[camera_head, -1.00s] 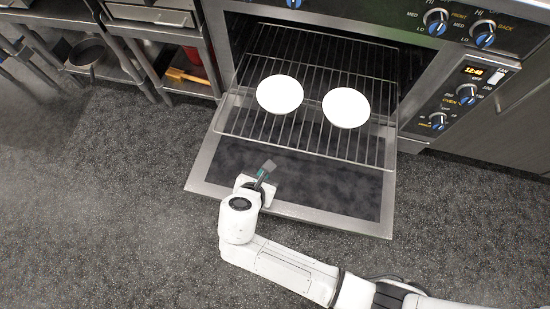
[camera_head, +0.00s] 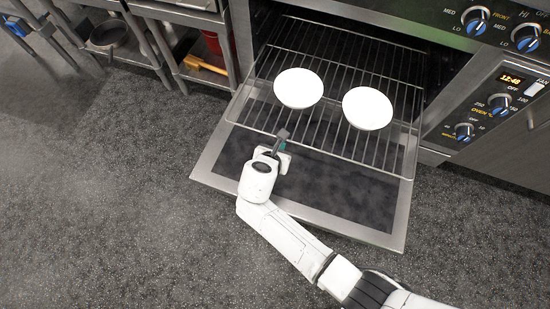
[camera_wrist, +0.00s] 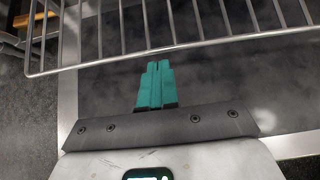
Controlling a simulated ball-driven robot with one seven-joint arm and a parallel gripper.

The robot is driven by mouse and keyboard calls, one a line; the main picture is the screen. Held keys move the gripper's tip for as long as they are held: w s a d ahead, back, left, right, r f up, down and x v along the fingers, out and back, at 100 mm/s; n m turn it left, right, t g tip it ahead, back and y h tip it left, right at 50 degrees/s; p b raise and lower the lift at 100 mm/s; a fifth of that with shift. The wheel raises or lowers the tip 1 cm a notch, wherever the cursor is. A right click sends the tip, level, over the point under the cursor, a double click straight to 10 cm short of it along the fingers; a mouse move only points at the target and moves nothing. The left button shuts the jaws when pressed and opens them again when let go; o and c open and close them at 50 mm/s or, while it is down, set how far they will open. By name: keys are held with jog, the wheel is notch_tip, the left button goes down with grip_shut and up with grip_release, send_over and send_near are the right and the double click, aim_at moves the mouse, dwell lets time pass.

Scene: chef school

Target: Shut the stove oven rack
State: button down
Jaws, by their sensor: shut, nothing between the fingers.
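The oven rack (camera_head: 330,140) is a wire grid pulled out of the oven, above the open oven door (camera_head: 330,215). Two white round plates, a left one (camera_head: 298,88) and a right one (camera_head: 367,108), lie on it. My gripper (camera_head: 281,137) is at the rack's front edge, left of its middle. In the wrist view, its two teal fingers (camera_wrist: 156,68) are together and empty. Their tips point at the rack's front rail (camera_wrist: 190,46), close to it; I cannot tell whether they touch. The rear of the rack is in the dark oven cavity.
The stove's control panel with knobs (camera_head: 475,20) is above and right of the oven. A metal shelf unit (camera_head: 180,50) with a pan (camera_head: 108,35) stands at the left. The grey floor (camera_head: 110,200) at the left front is clear.

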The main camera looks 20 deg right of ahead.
aim_at(313, 66)
jog(key=shift+w+d, duration=0.3)
jog(key=shift+w, duration=0.05)
jog(key=shift+w, duration=0.1)
jog(key=w+d+b, duration=0.3)
jog(key=w+d, duration=0.3)
jog(key=w, duration=0.2)
jog(key=w+d+b, duration=0.4)
jog(key=w+d, duration=0.2)
jog(key=w, duration=0.3)
jog(key=w+d+b, duration=0.3)
jog(key=w+d, duration=0.3)
jog(key=w, duration=0.2)
jog(key=shift+w+d+f, duration=0.15)
jog(key=shift+w+d, duration=0.1)
jog(key=shift+d, duration=0.1)
jog(key=shift+w+d+b, duration=0.3)
jog(key=shift+w+b, duration=0.1)
jog(key=shift+b, duration=0.05)
jog(key=shift+w+r, duration=0.1)
jog(key=shift+r, duration=0.15)
jog(key=shift+w+r, duration=0.1)
jog(key=shift+r, duration=0.05)
